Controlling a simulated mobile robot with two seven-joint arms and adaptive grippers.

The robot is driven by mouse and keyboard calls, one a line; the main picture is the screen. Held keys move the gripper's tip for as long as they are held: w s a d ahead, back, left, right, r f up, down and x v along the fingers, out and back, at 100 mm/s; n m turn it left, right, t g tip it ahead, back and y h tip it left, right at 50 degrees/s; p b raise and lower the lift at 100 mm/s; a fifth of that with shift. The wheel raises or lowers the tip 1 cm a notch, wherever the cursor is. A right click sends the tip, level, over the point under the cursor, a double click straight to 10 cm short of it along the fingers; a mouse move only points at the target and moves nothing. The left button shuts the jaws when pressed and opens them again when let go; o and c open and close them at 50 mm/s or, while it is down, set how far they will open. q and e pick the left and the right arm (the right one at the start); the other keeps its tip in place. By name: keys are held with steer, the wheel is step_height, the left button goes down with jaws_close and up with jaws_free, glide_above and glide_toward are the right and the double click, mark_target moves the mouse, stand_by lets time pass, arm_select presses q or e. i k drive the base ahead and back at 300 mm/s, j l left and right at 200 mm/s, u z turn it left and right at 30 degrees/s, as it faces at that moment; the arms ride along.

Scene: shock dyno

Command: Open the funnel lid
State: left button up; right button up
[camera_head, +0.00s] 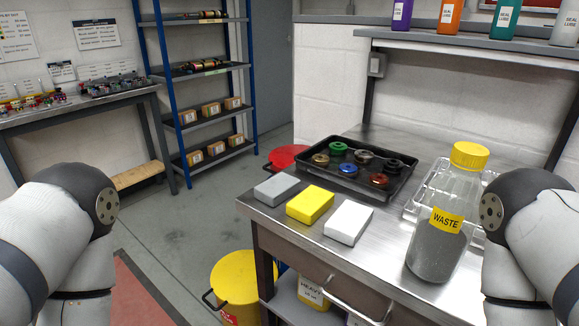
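I cannot pick out a funnel lid for certain. A yellow drum (242,280) with a rounded top and a dark handle at its left stands low in front of the metal bench. A red round-topped container (287,157) stands on the floor behind the bench's left end, partly hidden. A clear waste bottle (437,228) with a yellow cap (469,155) and grey contents stands upright at the bench's right. My arm links show at the left and right edges, but neither gripper is in view.
The metal bench (385,253) holds grey (277,190), yellow (310,204) and white (348,223) blocks. Behind them, a black tray (318,175) holds several coloured round parts. A clear tray (425,190) lies behind the bottle. A blue-posted shelf (208,67) stands at the back. Floor left of the bench is mostly clear.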

mark_target(281, 157)
steer(key=i+j+z, duration=0.15)
steer(key=j+z, duration=0.2)
steer(key=i+j+z, duration=0.1)
steer(key=j+z, duration=0.25)
steer(key=j, duration=0.15)
steer(key=j+z, duration=0.35)
steer(key=i+j, duration=0.05)
steer(key=j, duration=0.05)
